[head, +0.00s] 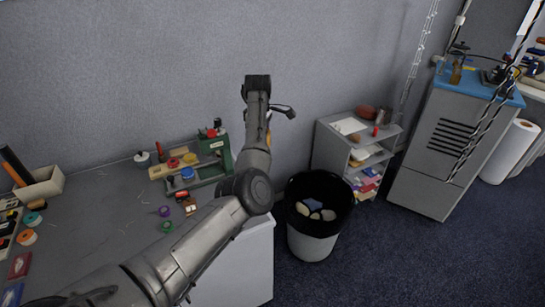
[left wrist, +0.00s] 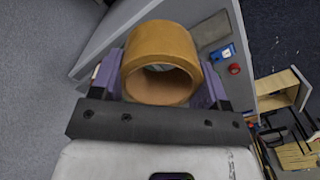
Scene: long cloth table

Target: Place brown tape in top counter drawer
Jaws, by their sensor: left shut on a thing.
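A brown tape roll (left wrist: 160,50) fills the middle of the left wrist view, its round opening facing the camera. My left gripper (left wrist: 163,75) is shut on it, with a purple finger on each side. In the head view my left arm reaches up from the lower left, and its wrist hides most of the grip. The grey counter top (head: 110,205) is at the left, with a pale side panel (head: 245,265) below its right end. I cannot make out a drawer front or whether one is open. My right gripper is not in view.
A black-lined bin (head: 313,247) stands right of the counter. A low grey shelf (head: 335,148) and a tall grey cabinet (head: 425,190) stand beyond it. A green and wooden tool set (head: 215,160) and several small tape rolls lie on the counter. Carpet is free at lower right.

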